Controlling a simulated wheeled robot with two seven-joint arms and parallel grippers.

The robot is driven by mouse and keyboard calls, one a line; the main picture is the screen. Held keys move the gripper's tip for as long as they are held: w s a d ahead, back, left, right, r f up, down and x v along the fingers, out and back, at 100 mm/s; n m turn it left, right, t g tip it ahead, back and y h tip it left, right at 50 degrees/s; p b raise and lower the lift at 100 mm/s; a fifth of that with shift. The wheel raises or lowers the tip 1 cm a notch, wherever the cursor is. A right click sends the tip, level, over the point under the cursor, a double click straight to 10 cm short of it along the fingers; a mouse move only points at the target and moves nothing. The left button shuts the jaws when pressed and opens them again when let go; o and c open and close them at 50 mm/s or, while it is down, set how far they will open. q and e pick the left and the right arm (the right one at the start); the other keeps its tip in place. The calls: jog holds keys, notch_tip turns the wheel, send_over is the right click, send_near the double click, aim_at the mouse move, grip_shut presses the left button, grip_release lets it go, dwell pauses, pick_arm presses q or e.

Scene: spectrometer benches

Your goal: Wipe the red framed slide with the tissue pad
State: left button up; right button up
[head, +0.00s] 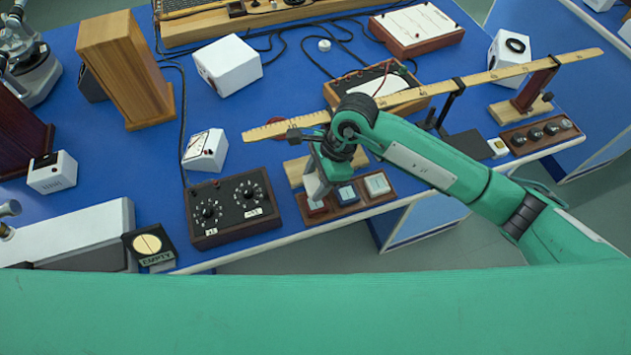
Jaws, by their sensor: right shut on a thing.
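The red framed slide (317,207) lies in the left place of a dark wooden holder (362,204), at the front edge of the blue bench. Its upper part is hidden by my right gripper (317,190). This gripper points down over the slide and is shut on a small pale thing, which I take for the tissue pad (314,184). The pad is mostly covered by the fingers. I cannot tell whether it touches the slide. My left gripper is not in view.
A blue framed slide (346,194) and a pale one (377,185) sit beside the red one. A long wooden ruler (450,88) runs behind my right arm. A dial box (232,209) stands to the left. A dark mat (468,145) lies to the right.

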jog(key=shift+r, duration=1.25)
jog(key=shift+r+p, duration=0.45)
jog(key=shift+r, duration=1)
